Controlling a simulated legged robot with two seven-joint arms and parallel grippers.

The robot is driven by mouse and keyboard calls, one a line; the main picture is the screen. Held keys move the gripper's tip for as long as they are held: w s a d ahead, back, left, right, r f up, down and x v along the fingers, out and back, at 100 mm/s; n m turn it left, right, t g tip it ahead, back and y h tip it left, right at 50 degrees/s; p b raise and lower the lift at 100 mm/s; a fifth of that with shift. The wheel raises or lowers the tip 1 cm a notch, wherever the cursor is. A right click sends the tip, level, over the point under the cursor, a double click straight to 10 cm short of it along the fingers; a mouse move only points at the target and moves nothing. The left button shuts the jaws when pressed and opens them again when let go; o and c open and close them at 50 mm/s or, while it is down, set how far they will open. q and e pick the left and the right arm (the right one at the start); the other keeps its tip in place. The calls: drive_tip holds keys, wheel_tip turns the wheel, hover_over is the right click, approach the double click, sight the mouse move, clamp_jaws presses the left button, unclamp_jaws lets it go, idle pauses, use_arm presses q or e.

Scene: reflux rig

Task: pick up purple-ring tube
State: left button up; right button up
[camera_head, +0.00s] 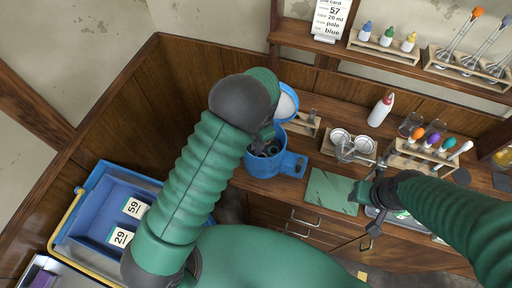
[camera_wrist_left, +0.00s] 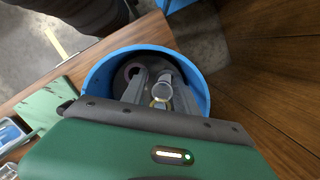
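Purple-topped tube (camera_head: 433,138) stands among coloured-topped tubes in a wooden rack at the right of the bench; I cannot tell whether it is the purple-ring tube. My left gripper (camera_wrist_left: 160,84) reaches down into a blue round container (camera_head: 259,165), whose rim also shows in the left wrist view (camera_wrist_left: 205,95). Its grey fingers are apart, with a clear glass tube mouth (camera_wrist_left: 162,91) between them; no purple ring shows there, and contact is unclear. My right gripper (camera_head: 369,215) hangs at the bench's front, beside a green mat; its fingertips are too small to judge.
The green mat (camera_head: 328,192) lies right of the blue container. A wooden rack (camera_head: 424,159), glass beakers and a white bottle (camera_head: 380,110) with a red top stand on the bench's right. A blue tray (camera_head: 88,219) with number cards sits lower left. A shelf with bottles runs above.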

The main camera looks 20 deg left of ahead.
use_arm(q)
drive_tip(key=shift+w+a+f, duration=0.15)
drive_tip(key=shift+w+f, duration=0.1)
drive_tip(key=shift+w, duration=0.2)
drive_tip(key=shift+w+a+f, duration=0.15)
drive_tip(key=shift+w+f, duration=0.05)
drive_tip(key=shift+w, duration=0.25)
drive_tip(key=c, duration=0.4)
drive_tip(key=shift+w+a, duration=0.1)
drive_tip(key=shift+a, duration=0.2)
drive_tip(key=shift+c, duration=1.1)
drive_tip(key=shift+a+r, duration=0.15)
drive_tip(key=shift+a, duration=0.05)
clamp_jaws()
drive_tip(key=shift+s+r, duration=0.15)
drive_tip(key=shift+s, duration=0.2)
drive_tip(key=shift+s+r, duration=0.15)
drive_tip(key=shift+d, duration=0.25)
drive_tip(key=shift+w+d+r, duration=0.15)
drive_tip(key=shift+w, duration=0.05)
wheel_tip(320, 180, up, 10)
drive_tip(key=b, duration=0.2)
drive_tip(key=shift+f, duration=0.25)
use_arm(e)
drive_tip(key=shift+w+a+f, duration=0.3)
drive_tip(key=shift+w+f, duration=0.05)
drive_tip(key=shift+f, duration=0.3)
drive_tip(key=shift+w+a+f, duration=0.3)
drive_tip(key=shift+f, duration=0.3)
